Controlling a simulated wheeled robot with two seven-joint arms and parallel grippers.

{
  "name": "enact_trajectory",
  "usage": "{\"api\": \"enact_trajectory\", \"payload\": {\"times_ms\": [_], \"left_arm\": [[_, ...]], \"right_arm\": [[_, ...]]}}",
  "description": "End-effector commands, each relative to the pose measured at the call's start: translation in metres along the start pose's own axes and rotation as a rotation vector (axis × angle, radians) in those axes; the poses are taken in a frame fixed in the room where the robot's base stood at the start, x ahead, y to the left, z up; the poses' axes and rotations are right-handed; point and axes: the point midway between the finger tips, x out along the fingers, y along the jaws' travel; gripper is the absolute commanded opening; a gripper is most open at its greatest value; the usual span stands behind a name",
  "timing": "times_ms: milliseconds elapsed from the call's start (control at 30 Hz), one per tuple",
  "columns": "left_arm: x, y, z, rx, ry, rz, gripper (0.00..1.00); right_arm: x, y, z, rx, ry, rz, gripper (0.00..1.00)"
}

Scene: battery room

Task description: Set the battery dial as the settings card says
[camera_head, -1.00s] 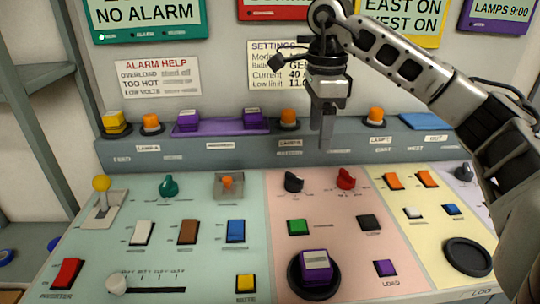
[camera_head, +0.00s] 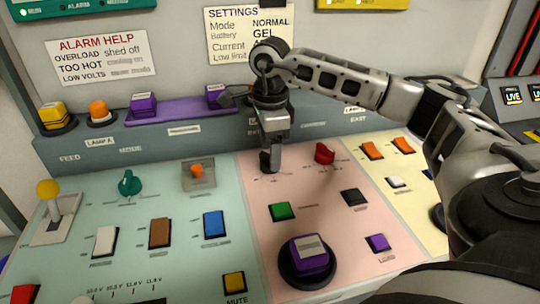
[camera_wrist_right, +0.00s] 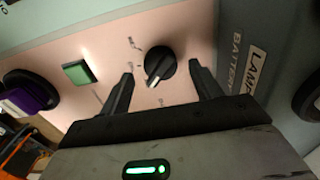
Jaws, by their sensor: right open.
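The battery dial is a black knob (camera_wrist_right: 160,66) on the pink panel section, with small printed marks around it and a pale pointer line towards the lower left in the right wrist view. My left gripper is not in view.
A red knob (camera_head: 324,153) sits just right of the dial. A green button (camera_head: 283,211), a black switch (camera_head: 355,197) and a large purple button (camera_head: 306,253) lie nearer. A grey ledge (camera_head: 190,138) with lamps runs behind.

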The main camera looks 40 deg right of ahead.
Motion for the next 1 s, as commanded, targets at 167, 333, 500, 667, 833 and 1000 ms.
{"api": "enact_trajectory", "payload": {"times_ms": [167,333,500,667,833,1000], "left_arm": [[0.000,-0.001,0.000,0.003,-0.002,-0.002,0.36],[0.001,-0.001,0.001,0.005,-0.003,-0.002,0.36],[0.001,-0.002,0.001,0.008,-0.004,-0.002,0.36],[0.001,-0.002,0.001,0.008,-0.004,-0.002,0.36],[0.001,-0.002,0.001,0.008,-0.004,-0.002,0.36],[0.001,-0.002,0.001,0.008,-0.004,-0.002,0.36]], "right_arm": [[0.018,0.000,0.000,0.001,0.001,0.000,0.64],[0.022,0.000,0.000,0.000,0.000,-0.001,0.64],[0.022,0.000,0.000,0.001,0.000,-0.001,0.64],[0.022,0.000,0.000,0.001,0.000,-0.001,0.25],[0.022,0.000,0.000,0.002,0.000,0.000,0.19],[0.022,0.000,0.000,0.027,0.000,0.000,0.19]]}}
